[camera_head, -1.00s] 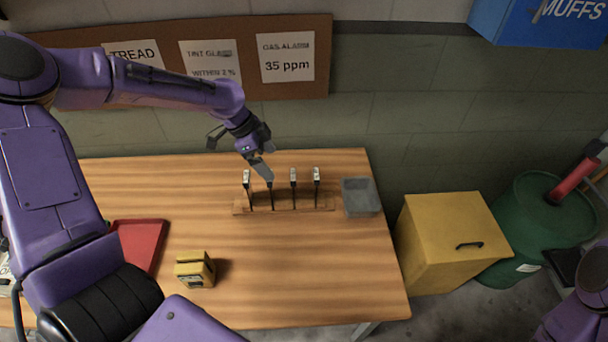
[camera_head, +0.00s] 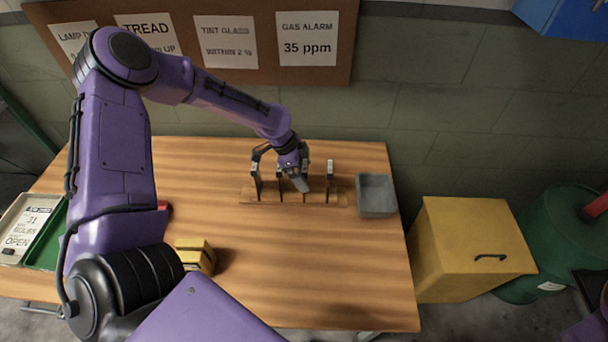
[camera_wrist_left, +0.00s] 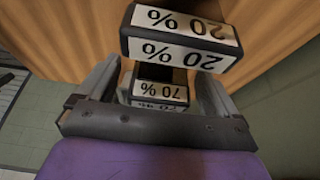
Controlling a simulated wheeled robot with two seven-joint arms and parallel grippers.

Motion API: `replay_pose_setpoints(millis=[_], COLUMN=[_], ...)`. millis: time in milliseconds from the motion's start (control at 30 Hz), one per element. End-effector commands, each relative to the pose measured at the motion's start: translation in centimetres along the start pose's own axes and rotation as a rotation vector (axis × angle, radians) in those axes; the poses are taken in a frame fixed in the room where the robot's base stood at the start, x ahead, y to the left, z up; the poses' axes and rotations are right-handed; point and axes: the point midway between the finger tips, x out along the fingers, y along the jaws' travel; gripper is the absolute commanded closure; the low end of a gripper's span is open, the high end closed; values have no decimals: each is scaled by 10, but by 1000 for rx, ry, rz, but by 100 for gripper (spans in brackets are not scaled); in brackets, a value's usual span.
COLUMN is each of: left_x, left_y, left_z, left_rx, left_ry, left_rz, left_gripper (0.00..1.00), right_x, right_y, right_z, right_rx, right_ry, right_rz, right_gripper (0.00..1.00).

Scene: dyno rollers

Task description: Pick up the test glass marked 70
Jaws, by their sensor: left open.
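A wooden rack (camera_head: 328,199) near the back of the table holds several upright dark test glasses with white labels. The rightmost glass (camera_head: 330,170) stands clear of my gripper; head-view labels are too small to read. My left gripper (camera_head: 281,174) is at the rack, its fingers open among the glasses and hiding some of them. In the left wrist view, the glass marked 70 % (camera_wrist_left: 160,90) appears between the spread fingers of my left gripper (camera_wrist_left: 157,78). A glass marked 20 % (camera_wrist_left: 180,45) looms closer to the camera. Contact with the 70 glass cannot be told.
A grey bin (camera_head: 376,194) stands right of the rack. A yellow block (camera_head: 194,255) sits on the front part of the table (camera_head: 310,270), which is otherwise clear there. A yellow cabinet (camera_head: 465,250) and a green barrel (camera_head: 555,250) stand right of the table.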

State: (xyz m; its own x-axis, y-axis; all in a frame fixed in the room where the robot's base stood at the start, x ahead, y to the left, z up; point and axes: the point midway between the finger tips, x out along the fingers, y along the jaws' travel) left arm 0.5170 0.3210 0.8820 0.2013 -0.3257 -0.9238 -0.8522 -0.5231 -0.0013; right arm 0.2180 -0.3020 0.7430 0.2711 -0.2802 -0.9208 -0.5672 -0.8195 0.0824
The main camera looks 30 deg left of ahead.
Motion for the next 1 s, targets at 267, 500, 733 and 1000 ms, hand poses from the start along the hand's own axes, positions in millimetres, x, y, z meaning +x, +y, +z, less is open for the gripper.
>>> replay_pose_setpoints(millis=[267,500,733,1000], left_x=[14,14,14,0], left_y=[0,0,0,0], left_z=[0,0,0,-7], left_rx=[1,1,1,4], left_ry=[1,0,0,0], left_rz=[-1,-1,-1,0], left_gripper=[6,62,65,65], right_x=[-1,-1,-1,-15], right_y=[0,0,0,1], right_z=[0,0,0,-6], right_rx=[0,0,0,0], right_ry=[0,0,0,0], right_rz=[0,0,0,0], right_gripper=[57,57,57,57])
